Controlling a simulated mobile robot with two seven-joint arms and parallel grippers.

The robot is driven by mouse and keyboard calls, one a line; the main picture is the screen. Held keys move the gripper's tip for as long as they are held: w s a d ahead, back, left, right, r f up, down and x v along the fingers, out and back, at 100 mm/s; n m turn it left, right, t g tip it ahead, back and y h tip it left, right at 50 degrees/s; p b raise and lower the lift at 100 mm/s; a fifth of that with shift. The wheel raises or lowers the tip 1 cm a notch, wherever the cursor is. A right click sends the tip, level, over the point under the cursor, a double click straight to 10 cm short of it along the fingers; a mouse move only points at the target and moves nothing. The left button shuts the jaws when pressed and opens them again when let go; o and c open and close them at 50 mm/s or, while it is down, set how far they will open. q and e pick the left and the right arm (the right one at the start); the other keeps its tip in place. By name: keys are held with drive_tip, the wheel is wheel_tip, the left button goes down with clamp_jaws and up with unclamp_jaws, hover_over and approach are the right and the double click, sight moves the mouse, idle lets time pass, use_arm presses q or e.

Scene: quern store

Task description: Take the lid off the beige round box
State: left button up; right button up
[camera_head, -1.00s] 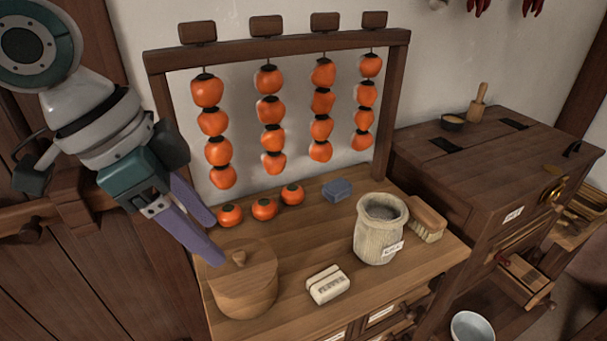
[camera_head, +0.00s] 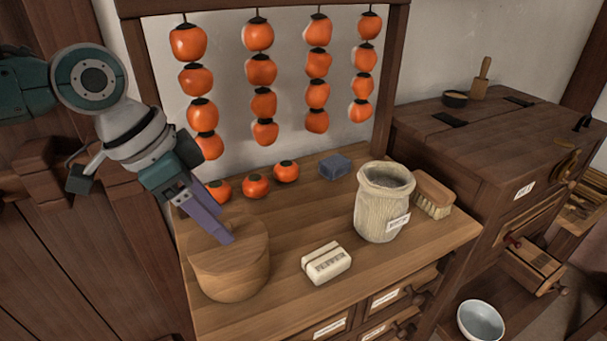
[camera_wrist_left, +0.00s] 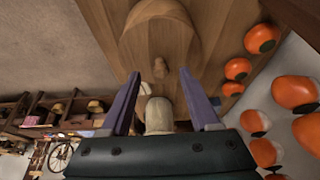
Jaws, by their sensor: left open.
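The beige round box (camera_head: 232,275) is a wooden cylinder with its lid (camera_head: 255,237) on, at the left end of the worktop in the head view. In the left wrist view the lid (camera_wrist_left: 160,22) is at the top, with its small knob (camera_wrist_left: 160,69) in the middle. My left gripper (camera_head: 224,236) comes down from the upper left over the lid and hides the knob in the head view. Its purple fingers (camera_wrist_left: 160,80) are open, and the knob appears between their tips in the wrist view. Contact cannot be told. My right gripper is not in view.
Several persimmons (camera_head: 255,186) lie behind the box; more hang from a wooden rack (camera_head: 392,90). Bare worktop lies between.

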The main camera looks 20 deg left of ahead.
use_arm(q)
drive_tip(key=shift+w+d+f, duration=0.15)
drive_tip(key=shift+w+f, duration=0.1)
drive_tip(key=shift+f, duration=0.4)
clamp_jaws()
